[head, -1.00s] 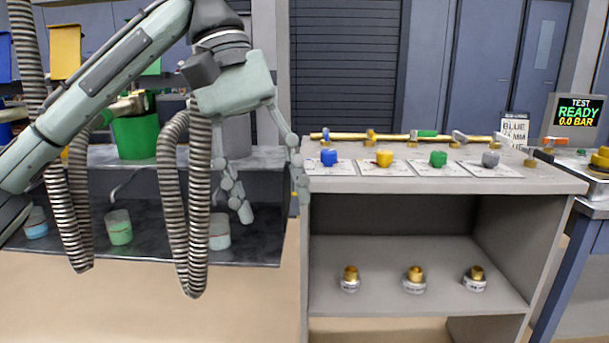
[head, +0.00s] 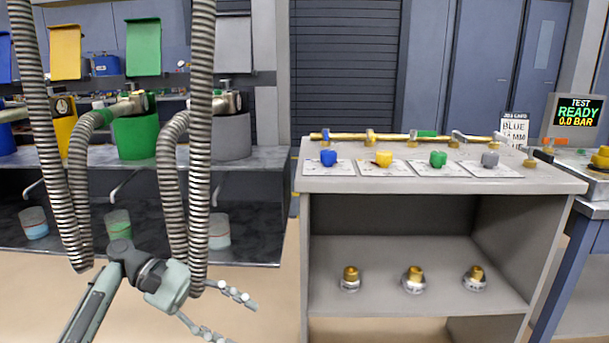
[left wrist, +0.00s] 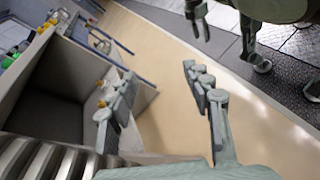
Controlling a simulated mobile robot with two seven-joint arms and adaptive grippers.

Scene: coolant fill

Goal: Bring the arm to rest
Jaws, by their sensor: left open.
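My left gripper (head: 226,313) is low in the head view, in front of the left bench and to the left of the grey shelf unit. Its fingers are spread apart with nothing between them. In the left wrist view the open fingers (left wrist: 160,104) hang over bare tan floor. My left arm comes in from the bottom left of the head view. My right gripper does not show in the head view. A gripper-like dark part at the top of the left wrist view is too unclear to name.
The grey shelf unit (head: 325,255) carries blue, yellow, green and grey caps on top and brass fittings below. The left bench (head: 260,180) holds green (head: 135,138) and grey containers. Ribbed hoses (head: 202,150) hang close to my left arm. Floor between bench and shelf is clear.

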